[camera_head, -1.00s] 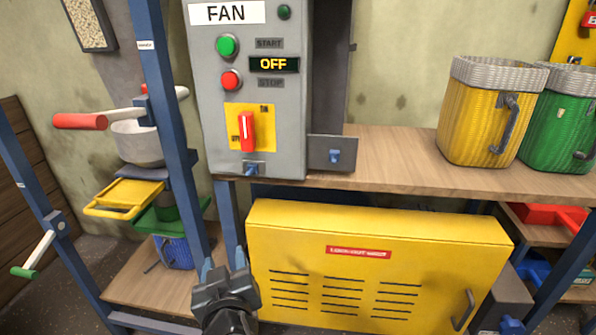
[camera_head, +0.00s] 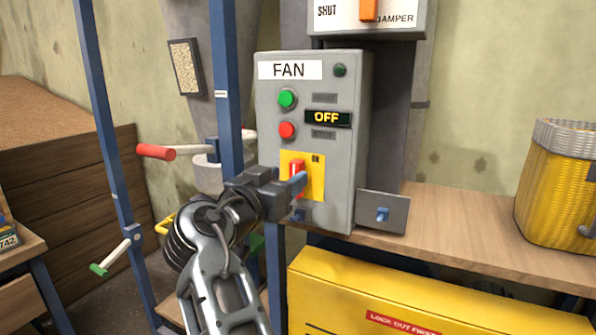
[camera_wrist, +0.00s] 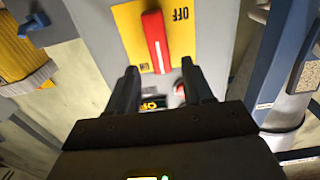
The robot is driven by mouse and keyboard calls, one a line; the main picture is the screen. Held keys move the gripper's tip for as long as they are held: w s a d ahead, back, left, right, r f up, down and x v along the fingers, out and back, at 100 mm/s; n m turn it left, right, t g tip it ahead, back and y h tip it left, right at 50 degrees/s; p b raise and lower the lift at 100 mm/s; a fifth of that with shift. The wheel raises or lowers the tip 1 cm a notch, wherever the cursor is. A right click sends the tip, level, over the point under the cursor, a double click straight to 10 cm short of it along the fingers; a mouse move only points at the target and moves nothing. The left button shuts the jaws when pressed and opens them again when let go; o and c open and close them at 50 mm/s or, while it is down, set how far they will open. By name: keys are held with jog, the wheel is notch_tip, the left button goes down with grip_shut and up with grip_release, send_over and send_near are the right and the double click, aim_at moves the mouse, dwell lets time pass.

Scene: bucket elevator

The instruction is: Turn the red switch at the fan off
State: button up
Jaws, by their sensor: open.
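The grey FAN panel (camera_head: 268,150) stands at the centre of the head view, and its display (camera_head: 327,118) reads OFF. The red switch (camera_head: 296,167) sits on a yellow plate (camera_head: 317,182) low on the panel, partly covered by my gripper (camera_head: 290,183). In the wrist view the red switch (camera_wrist: 156,40) is upright in the picture, its white line visible, with the OFF label (camera_wrist: 181,14) to its right. My open gripper (camera_wrist: 159,72) points at the panel, its fingertips either side of the switch's near end. Whether they touch it cannot be told.
A green button (camera_head: 287,98) and a red button (camera_head: 287,129) sit above the switch. A blue post (camera_head: 226,100) and a red-handled crank (camera_head: 157,152) stand left of the panel. A yellow basket (camera_head: 555,190) stands on the wooden shelf (camera_head: 465,225) at right.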

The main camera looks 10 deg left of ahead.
aim_at(294, 172)
jog(key=shift+x, duration=2.05)
jog(key=shift+a, duration=0.1)
jog(key=shift+c, duration=0.3)
grip_shut()
